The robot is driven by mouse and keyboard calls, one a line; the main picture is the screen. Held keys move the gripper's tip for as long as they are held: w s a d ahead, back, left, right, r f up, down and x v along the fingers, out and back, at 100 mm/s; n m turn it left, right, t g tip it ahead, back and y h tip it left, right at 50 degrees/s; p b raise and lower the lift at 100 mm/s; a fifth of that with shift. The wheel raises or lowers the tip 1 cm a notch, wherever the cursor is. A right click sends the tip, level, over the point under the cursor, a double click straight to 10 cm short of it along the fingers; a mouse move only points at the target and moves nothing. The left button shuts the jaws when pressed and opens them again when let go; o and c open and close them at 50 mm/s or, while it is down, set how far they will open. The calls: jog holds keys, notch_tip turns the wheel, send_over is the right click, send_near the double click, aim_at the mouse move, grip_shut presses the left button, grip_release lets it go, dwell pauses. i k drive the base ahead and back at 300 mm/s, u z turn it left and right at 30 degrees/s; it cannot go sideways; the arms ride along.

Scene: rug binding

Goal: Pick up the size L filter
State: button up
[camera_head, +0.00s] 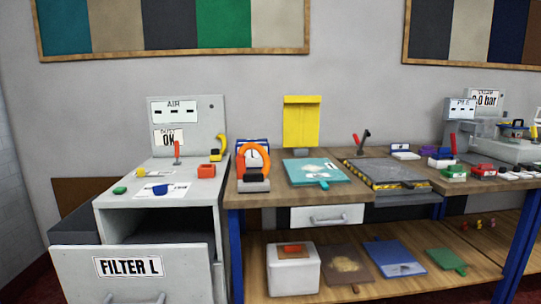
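A grey cabinet (213,206) stands at the left, with a drawer (72,281) at its front labelled FILTER L. The drawer looks pulled open, its front panel standing ahead of the cabinet. A dark space or dark surface (178,226) shows behind the panel. I cannot tell a filter apart there; the panel hides the lower part of the inside. My gripper is not in view.
On the cabinet top are a red lever (177,150), an orange block (206,171), and blue and green pieces. A wooden workbench (265,200) adjoins on the right, holding an orange ring device (254,160), a teal board (306,172) and a dark plate (380,170).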

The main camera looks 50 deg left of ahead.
aim_at(254, 161)
jog(key=i, duration=1.05)
jog(key=u, duration=3.55)
jog(key=i, duration=0.95)
jog(key=z, duration=0.05)
